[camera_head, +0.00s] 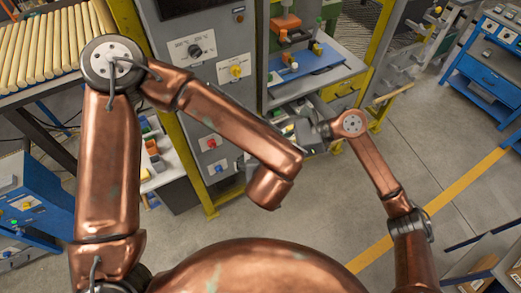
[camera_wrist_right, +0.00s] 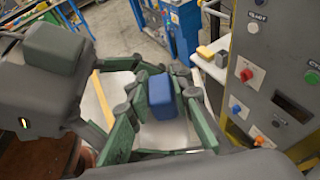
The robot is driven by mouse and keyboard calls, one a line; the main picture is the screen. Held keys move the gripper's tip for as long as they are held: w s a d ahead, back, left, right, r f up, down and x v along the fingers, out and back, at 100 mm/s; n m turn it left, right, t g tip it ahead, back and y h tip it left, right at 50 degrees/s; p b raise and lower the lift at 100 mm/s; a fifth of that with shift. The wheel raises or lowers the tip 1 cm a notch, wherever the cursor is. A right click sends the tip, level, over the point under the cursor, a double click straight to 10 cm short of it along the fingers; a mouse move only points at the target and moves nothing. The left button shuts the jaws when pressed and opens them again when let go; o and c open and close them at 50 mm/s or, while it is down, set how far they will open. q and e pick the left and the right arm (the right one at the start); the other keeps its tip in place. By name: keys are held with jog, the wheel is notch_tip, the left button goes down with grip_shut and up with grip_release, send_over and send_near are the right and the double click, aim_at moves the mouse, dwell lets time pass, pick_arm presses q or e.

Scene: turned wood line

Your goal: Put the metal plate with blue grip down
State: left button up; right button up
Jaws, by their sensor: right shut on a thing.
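In the right wrist view, the blue grip (camera_wrist_right: 161,96) of the metal plate sits between the green fingers of my right gripper (camera_wrist_right: 160,104), which is shut on it.
The grey machine (camera_head: 202,82) has buttons and yellow posts. A white table (camera_head: 172,165) with blocks stands at left, below a rack of wooden rods (camera_head: 38,47).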

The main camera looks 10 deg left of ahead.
dwell(0.5)
pick_arm(q)
jog(key=o, duration=1.9)
jog(key=shift+o, duration=0.2)
jog(key=shift+s, duration=0.1)
